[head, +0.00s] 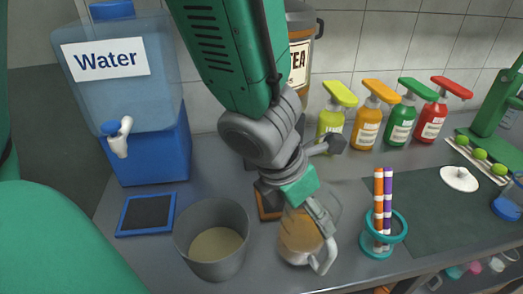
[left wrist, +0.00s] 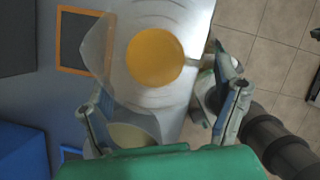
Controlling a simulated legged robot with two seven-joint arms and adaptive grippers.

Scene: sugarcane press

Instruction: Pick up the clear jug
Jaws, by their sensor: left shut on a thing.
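The clear jug (head: 299,236) holds an amber-brown liquid and has a pale handle at its lower right in the head view. My left gripper (head: 312,205) reaches down over it and is shut on it near its upper part. In the left wrist view the jug (left wrist: 153,58) shows from above, with a round orange-yellow liquid surface, between the fingers of the left gripper (left wrist: 165,105). I cannot tell whether its base touches the counter. The gripper hides part of the jug's rim. My right gripper is not in view.
A grey pot (head: 213,240) stands just left of the jug. A cyan holder (head: 379,247) with orange and purple striped sticks stands close on its right. A water dispenser (head: 125,70), a tea urn (head: 299,45) and several pump bottles (head: 367,125) line the back. A dark mat (head: 425,215) lies right.

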